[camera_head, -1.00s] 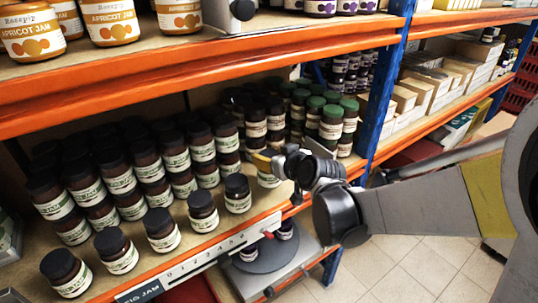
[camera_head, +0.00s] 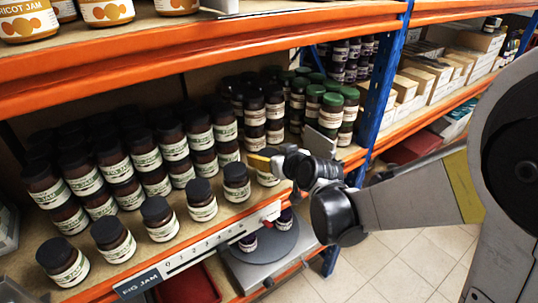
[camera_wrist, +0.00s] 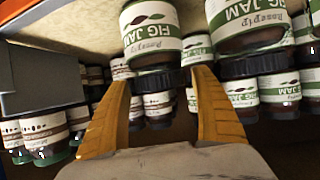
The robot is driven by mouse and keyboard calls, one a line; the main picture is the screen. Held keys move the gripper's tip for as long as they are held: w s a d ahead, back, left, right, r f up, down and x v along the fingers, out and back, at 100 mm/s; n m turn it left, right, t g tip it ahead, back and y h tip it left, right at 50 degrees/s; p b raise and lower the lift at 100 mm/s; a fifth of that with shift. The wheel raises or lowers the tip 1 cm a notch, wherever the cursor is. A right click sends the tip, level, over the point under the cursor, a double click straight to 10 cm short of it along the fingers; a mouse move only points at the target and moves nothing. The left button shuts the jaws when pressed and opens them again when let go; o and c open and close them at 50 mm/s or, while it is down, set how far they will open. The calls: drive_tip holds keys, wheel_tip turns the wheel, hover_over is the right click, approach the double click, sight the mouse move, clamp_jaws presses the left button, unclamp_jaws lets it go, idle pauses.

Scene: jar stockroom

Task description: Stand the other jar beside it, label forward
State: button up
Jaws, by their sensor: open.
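Fig jam jars with dark lids and white-green labels stand on the lower shelf. The front row includes a jar (camera_head: 201,200) and, to its right, another jar (camera_head: 236,181). That jar's label (camera_wrist: 150,33) faces the camera. Whether the fingers touch it I cannot tell.
An orange shelf edge (camera_head: 200,85) passes above. A ruler strip (camera_head: 215,240) with a red slider runs along the lower shelf front. Below, a round grey plate (camera_head: 262,250) carries two dark jars. A grey upright plate (camera_head: 322,140) and green-lidded jars (camera_head: 348,115) stand at right.

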drive_tip(key=shift+r, duration=0.3)
drive_tip(key=s+d+r+m+g+h+p, duration=0.1)
drive_tip(key=s+d, duration=0.5)
drive_tip(key=s, duration=0.3)
drive_tip(key=s+d+r+m+g+h+p, duration=0.1)
drive_tip(key=s+d+r+m+g+h, duration=0.1)
drive_tip(key=s+d, duration=0.4)
drive_tip(key=s+d+r+m+g+h+p, duration=0.1)
drive_tip(key=s+d, duration=0.5)
drive_tip(key=s, duration=0.6)
drive_tip(key=shift+s+d+r+m+g+h, duration=0.15)
drive_tip(key=shift+r+m+g+h, duration=0.15)
drive_tip(key=shift+r+m+h, duration=0.3)
drive_tip(key=shift+f, duration=0.15)
wheel_tip(320, 180, down, 6)
drive_tip(key=b, duration=0.6)
drive_tip(key=shift+f, duration=0.2)
